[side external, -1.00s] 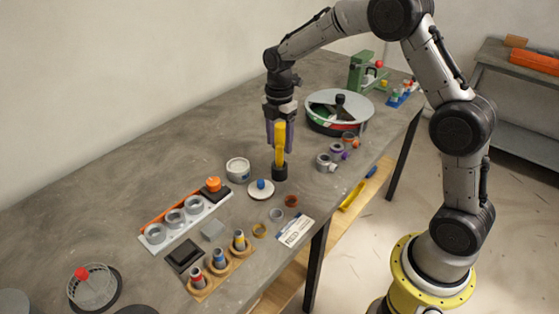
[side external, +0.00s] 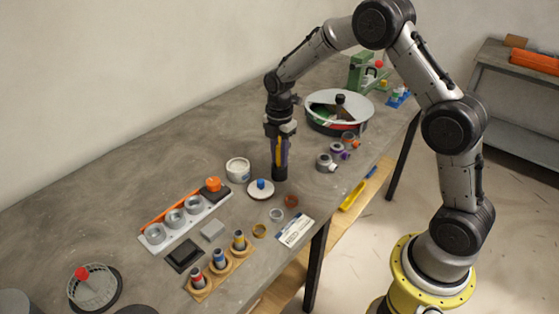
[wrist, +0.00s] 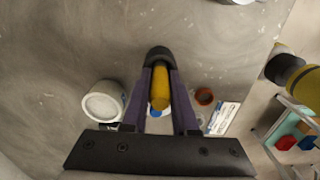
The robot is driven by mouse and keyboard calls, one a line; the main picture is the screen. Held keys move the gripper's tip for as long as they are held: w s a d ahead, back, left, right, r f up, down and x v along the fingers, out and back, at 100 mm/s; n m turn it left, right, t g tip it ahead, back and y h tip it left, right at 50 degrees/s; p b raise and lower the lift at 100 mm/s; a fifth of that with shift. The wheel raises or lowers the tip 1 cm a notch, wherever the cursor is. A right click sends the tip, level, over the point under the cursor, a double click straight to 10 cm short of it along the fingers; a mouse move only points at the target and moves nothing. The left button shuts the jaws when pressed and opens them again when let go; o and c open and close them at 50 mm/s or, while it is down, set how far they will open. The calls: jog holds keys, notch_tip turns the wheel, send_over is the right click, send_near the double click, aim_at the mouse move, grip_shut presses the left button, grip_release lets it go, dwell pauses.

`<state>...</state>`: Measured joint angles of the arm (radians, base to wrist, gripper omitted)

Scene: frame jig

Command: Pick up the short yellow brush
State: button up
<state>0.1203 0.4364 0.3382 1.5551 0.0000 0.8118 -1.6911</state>
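The short yellow brush (side external: 278,152) stands upright on the table, its black lower end (side external: 280,173) down. In the wrist view its yellow handle (wrist: 160,90) lies between the two purple fingers of my gripper (wrist: 160,72), above the black end (wrist: 158,54). In the side view my gripper (side external: 280,160) points straight down, with its fingers around the handle and their tips close above the black end. The fingers look close to the handle on both sides, but I cannot tell whether they press on it.
A white jar (side external: 238,170) stands left of the brush, and a white disc with a blue knob (side external: 260,189) stands in front. Grey fittings (side external: 326,162) lie to the right, near the table edge. A round lidded container (side external: 338,113) is behind.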

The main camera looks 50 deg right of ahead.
grip_shut()
jog(key=shift+r, duration=0.1)
notch_tip(320, 180, up, 10)
jog(key=shift+f, duration=0.1)
dwell(0.4)
